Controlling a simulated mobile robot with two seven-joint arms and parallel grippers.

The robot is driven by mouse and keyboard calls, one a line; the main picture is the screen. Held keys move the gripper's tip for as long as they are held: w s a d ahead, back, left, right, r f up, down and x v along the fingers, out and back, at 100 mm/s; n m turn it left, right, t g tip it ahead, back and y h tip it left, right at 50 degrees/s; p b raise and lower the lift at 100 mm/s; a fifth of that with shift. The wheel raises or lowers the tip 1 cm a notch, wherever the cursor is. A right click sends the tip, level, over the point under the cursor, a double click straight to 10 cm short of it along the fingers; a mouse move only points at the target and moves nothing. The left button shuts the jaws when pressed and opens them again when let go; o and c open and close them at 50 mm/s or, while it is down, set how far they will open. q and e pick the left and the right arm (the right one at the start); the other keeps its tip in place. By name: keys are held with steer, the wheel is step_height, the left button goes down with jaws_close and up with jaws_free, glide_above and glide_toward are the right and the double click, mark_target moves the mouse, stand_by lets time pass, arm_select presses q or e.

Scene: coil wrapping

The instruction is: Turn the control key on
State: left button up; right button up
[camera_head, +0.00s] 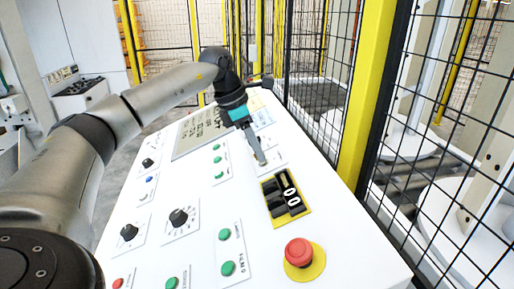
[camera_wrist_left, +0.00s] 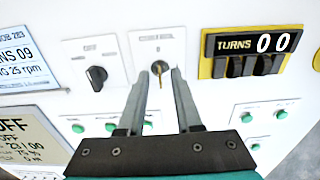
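The control key (camera_wrist_left: 159,74) is a small brass-coloured piece on a white labelled plate (camera_wrist_left: 157,48) on the panel. In the left wrist view it shows between the fingertips of my left gripper (camera_wrist_left: 160,84). The two fingers are apart, one on each side of the key, with a gap between them. I cannot tell how far the tips are from the panel. In the head view my left gripper (camera_head: 257,152) points down at the panel, and its fingers hide the key. My right gripper is not in view.
The white control panel (camera_head: 195,262) carries a black selector (camera_wrist_left: 96,76) left of the key and a yellow-framed turns counter (camera_wrist_left: 245,45) to its right. Green buttons (camera_head: 228,268) and a red emergency stop (camera_head: 299,252) sit nearer. A yellow-post mesh fence (camera_head: 370,95) borders the panel's right.

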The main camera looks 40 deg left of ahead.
arm_select(q)
steer(key=shift+f, duration=0.15)
jaws_close()
stand_by(1.4)
